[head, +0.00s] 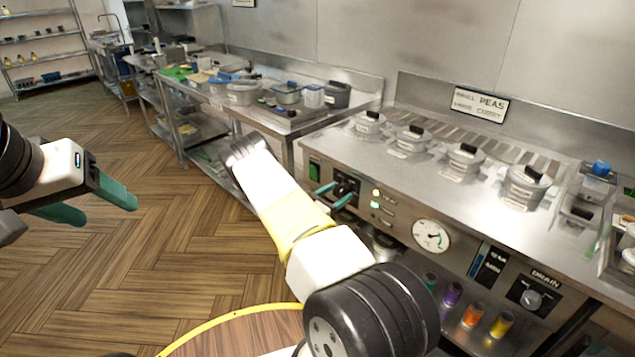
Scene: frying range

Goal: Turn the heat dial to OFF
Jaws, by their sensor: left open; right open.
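A dark knob (344,186), which looks like the heat dial, sits on a black panel at the left end of the range's steel front. Its markings are too small to read. My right gripper (334,195) is at this knob, its two teal fingertips apart on either side of it. I cannot tell whether they touch it. My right forearm hides the gripper's body. My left gripper (98,203) is open and empty over the floor at the far left, well away from the range.
Lidded pots (465,160) stand along the range top. A round gauge (431,235), a drain knob (531,299) and green lights (375,205) are on the front. Coloured bottles (473,314) stand below. A steel table (280,120) with containers is left. The wooden floor (130,260) is clear.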

